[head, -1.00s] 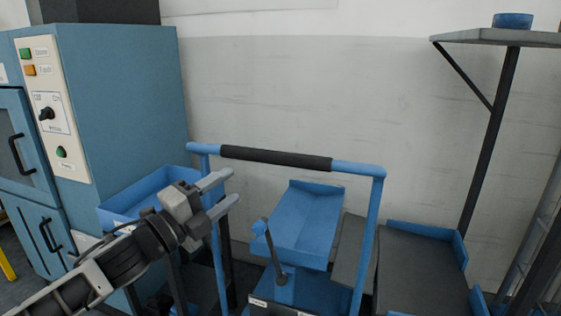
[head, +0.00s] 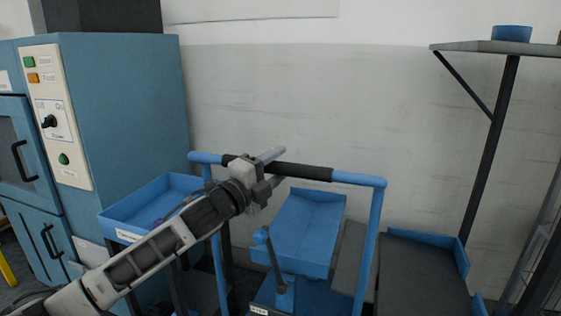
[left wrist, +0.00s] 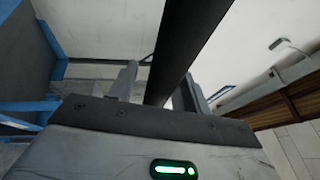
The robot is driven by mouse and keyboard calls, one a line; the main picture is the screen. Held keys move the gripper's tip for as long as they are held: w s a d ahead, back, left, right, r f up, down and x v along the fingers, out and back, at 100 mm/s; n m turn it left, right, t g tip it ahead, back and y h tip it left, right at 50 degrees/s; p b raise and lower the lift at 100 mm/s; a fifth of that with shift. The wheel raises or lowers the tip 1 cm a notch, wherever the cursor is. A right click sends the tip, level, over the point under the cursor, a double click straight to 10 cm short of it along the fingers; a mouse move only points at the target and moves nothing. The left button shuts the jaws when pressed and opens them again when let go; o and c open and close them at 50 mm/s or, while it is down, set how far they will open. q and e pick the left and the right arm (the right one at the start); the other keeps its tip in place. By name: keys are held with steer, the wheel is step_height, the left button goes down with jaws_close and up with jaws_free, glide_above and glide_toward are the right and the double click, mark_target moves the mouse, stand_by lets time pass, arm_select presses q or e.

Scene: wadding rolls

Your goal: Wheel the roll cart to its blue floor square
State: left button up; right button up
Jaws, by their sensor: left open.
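The roll cart's blue push frame (head: 369,235) stands in front of me, with a black grip sleeve on its top handle bar (head: 312,172). My left gripper (head: 277,167) is open at the left half of this bar in the head view. In the left wrist view the black sleeve (left wrist: 190,45) runs between the two spread fingers (left wrist: 156,88), which are not closed on it. My right gripper is not in view. The blue floor square is not in view.
A blue machine cabinet (head: 125,110) with knobs and buttons stands at the left, with a blue bin (head: 150,207) in front of it. A wall shelf (head: 490,47) holds a blue round item (head: 511,33). A dark blue-edged surface (head: 420,270) lies right of the cart.

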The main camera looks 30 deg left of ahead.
arm_select(q)
steer(key=shift+x, duration=0.8)
jaws_close()
